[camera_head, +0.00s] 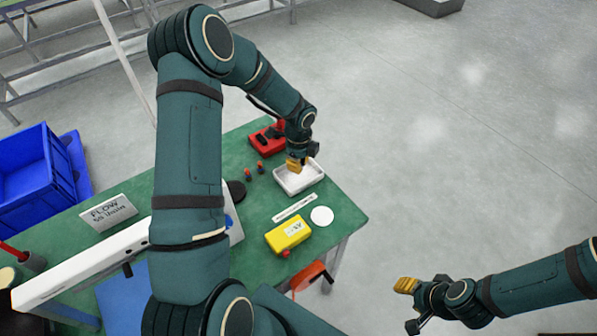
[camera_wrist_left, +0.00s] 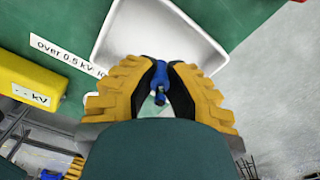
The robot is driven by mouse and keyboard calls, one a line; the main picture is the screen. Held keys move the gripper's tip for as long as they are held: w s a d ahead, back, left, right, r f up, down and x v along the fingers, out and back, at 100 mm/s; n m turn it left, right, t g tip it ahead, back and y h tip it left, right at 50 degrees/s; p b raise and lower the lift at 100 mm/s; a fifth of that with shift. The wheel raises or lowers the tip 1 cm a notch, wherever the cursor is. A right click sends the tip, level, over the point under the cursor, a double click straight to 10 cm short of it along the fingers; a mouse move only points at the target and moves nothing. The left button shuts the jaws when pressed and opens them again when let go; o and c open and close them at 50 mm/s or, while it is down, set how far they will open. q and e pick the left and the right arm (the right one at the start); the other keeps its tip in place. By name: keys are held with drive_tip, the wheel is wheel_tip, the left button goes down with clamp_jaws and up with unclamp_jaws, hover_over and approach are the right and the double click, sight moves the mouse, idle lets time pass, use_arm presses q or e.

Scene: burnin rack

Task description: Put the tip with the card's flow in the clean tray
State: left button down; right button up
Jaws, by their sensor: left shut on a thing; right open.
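My left gripper (camera_head: 297,164) is over the white tray (camera_head: 299,187) near the table's far right part. In the left wrist view its yellow fingers (camera_wrist_left: 160,85) are shut on a blue tip (camera_wrist_left: 160,94), with the white tray (camera_wrist_left: 110,40) below. I cannot tell whether the tip touches the tray floor. The card (camera_head: 109,212) reads FLOW and a figure like 55 l/min, partly too small to read. Two small red-orange pieces (camera_head: 254,171) stand left of the tray. My right gripper (camera_head: 405,286) is open and empty, off the table at right.
On the green table are a red box (camera_head: 267,139), a yellow kV box (camera_head: 288,235), a label strip (camera_head: 294,208) and a white disc (camera_head: 321,216). My left arm hides part of the table. A blue crate (camera_head: 25,165) is at left.

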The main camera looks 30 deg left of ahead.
sight(298, 176)
use_arm(q)
drive_tip(key=shift+f, duration=1.8)
drive_tip(key=shift+f+b, duration=0.15)
drive_tip(key=shift+b, duration=0.2)
drive_tip(key=c, duration=1.1)
unclamp_jaws()
drive_tip(key=shift+r, duration=0.2)
wheel_tip(298, 176, up, 12)
drive_tip(key=shift+p, duration=0.95)
